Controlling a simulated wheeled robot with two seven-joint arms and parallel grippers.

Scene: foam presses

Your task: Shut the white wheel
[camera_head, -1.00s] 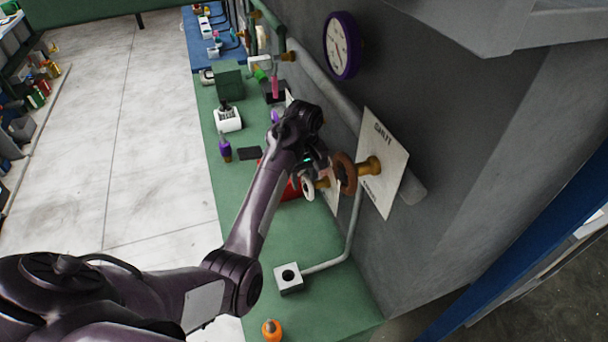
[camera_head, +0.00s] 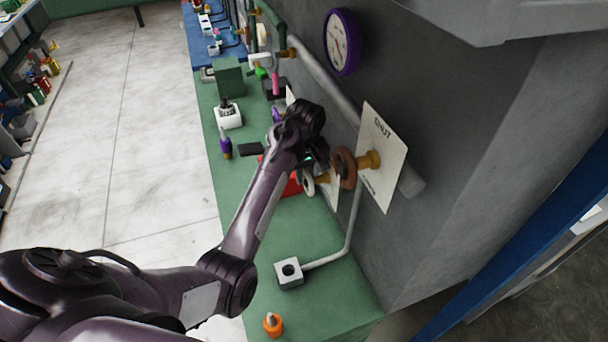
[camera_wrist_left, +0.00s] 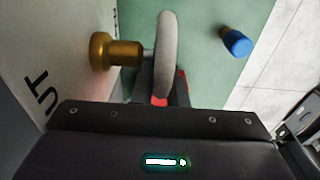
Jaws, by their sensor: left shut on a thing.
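The white wheel (camera_head: 308,186) stands upright on a brass stem (camera_head: 323,179) in front of a lettered white plate. My left gripper (camera_head: 316,164) is at its upper rim. In the left wrist view the white wheel (camera_wrist_left: 166,55) is seen nearly edge-on, with the brass stem (camera_wrist_left: 118,53) to its left. My left gripper (camera_wrist_left: 170,98) is shut on the wheel's rim there; its fingertips are partly hidden behind the wrist housing. My right gripper is not in view.
A brown wheel (camera_head: 343,168) on a plate marked SHUT (camera_head: 385,140) is close to the right of my gripper. The green bench (camera_head: 305,230) runs below, with a grey box and pipe (camera_head: 289,274) and an orange bottle (camera_head: 272,325). The grey wall is to the right.

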